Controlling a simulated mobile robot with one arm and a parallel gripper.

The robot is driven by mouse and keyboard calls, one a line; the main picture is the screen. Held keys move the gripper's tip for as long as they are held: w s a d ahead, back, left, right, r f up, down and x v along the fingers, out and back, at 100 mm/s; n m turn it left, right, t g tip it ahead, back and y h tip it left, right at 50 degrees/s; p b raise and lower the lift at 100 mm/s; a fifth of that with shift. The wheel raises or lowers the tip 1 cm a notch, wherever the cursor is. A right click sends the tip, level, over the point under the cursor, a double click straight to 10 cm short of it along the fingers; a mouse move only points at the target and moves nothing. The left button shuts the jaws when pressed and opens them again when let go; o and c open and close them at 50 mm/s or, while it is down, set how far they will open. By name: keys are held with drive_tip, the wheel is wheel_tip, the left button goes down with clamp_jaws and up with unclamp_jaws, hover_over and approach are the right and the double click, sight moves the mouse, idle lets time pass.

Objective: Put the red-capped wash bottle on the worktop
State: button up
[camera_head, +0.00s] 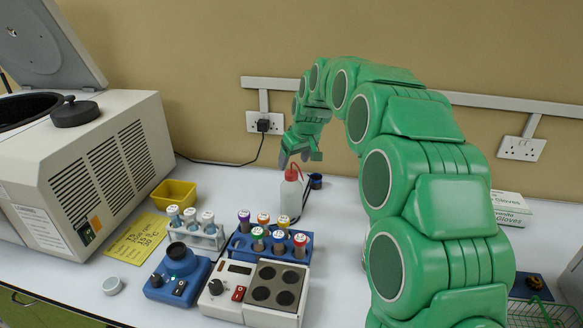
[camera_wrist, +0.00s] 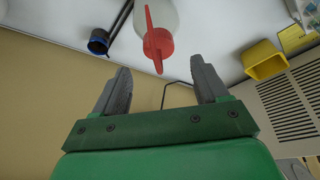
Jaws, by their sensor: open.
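The wash bottle (camera_head: 291,196) has a white body and a red cap with a red spout. It stands upright on the white worktop (camera_head: 345,230), behind the blue tube rack. My gripper (camera_head: 300,158) is just above and beside the red cap in the head view. In the wrist view the red cap (camera_wrist: 158,42) lies ahead of the fingertips, in line with the gap between them. My gripper (camera_wrist: 160,78) is open, with nothing between its two grey fingers. The bottle's lower part is partly hidden in the wrist view.
A yellow tray (camera_head: 174,190) and a centrifuge (camera_head: 80,150) are at left. A small dark-blue item (camera_head: 316,181) is close behind the bottle.

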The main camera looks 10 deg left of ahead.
drive_tip(key=v, duration=0.5)
drive_tip(key=shift+r, duration=0.25)
drive_tip(key=shift+s+d+r, duration=0.25)
drive_tip(key=shift+r, duration=0.05)
drive_tip(key=s+d+m+g+h, duration=0.1)
drive_tip(key=s+d+m, duration=0.1)
drive_tip(key=s+d, duration=0.8)
drive_tip(key=s+d+m+g+h, duration=0.1)
drive_tip(key=s+d+m, duration=0.1)
drive_tip(key=s+d, duration=0.75)
drive_tip(key=s+d+f+m+g, duration=0.1)
drive_tip(key=s+d, duration=0.3)
drive_tip(key=s, duration=1.1)
drive_tip(key=s+d+f+m+g+h, duration=0.1)
drive_tip(key=s+d+f+m, duration=0.3)
drive_tip(key=s, duration=1.2)
drive_tip(key=shift+d+f+g, duration=0.25)
drive_tip(key=shift+d+g, duration=0.25)
drive_tip(key=shift+d, duration=0.2)
